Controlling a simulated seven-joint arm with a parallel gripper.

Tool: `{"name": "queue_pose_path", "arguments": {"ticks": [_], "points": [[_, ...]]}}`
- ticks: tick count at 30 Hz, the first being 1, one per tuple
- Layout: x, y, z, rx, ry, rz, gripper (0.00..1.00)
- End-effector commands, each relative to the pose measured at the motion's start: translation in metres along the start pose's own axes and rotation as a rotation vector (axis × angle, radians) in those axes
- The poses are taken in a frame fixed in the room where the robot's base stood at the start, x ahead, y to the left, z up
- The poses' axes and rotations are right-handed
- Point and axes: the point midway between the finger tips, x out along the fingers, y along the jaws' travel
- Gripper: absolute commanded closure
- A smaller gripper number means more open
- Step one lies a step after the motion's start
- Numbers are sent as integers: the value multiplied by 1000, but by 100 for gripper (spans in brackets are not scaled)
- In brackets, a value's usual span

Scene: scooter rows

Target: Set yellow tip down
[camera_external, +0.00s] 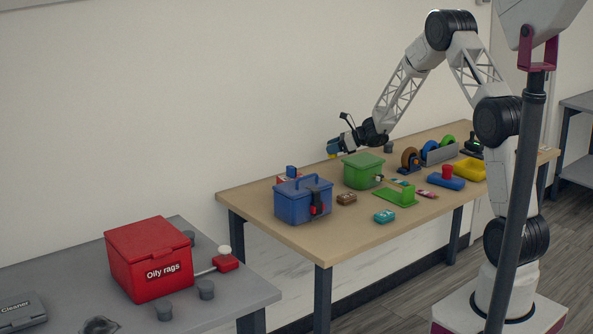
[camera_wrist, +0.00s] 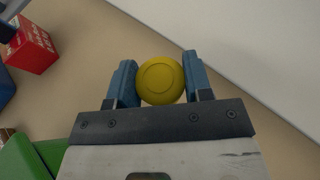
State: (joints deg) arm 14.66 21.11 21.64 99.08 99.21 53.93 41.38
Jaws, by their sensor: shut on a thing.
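The yellow tip (camera_wrist: 161,80) is a round yellow piece with a ring marked on its face. It sits between the two blue fingers of my gripper (camera_wrist: 160,76), which touch it on both sides in the wrist view. In the external view my gripper (camera_external: 335,147) is above the back edge of the wooden table, near the wall, with a bit of yellow showing at its fingers. The tip's far side is hidden, and its exact height above the table is hard to tell.
On the wooden table (camera_external: 258,198), a green box (camera_external: 362,171) and a blue toolbox (camera_external: 295,204) stand near my gripper. A red-and-white box (camera_wrist: 29,46) also shows in the wrist view. A bare table strip runs along the wall. A red bin (camera_external: 150,262) stands on the grey table.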

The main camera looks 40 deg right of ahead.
Motion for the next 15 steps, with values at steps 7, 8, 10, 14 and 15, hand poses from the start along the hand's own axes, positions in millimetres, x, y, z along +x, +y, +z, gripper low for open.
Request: {"name": "queue_pose_path", "arguments": {"ticks": [7,8,10,14,15], "points": [[2,0,-4,0,0,0,77],[2,0,-4,0,0,0,77],[2,0,-4,0,0,0,77],[3,0,-7,1,0,0,77],[4,0,-10,1,0,0,77]]}}
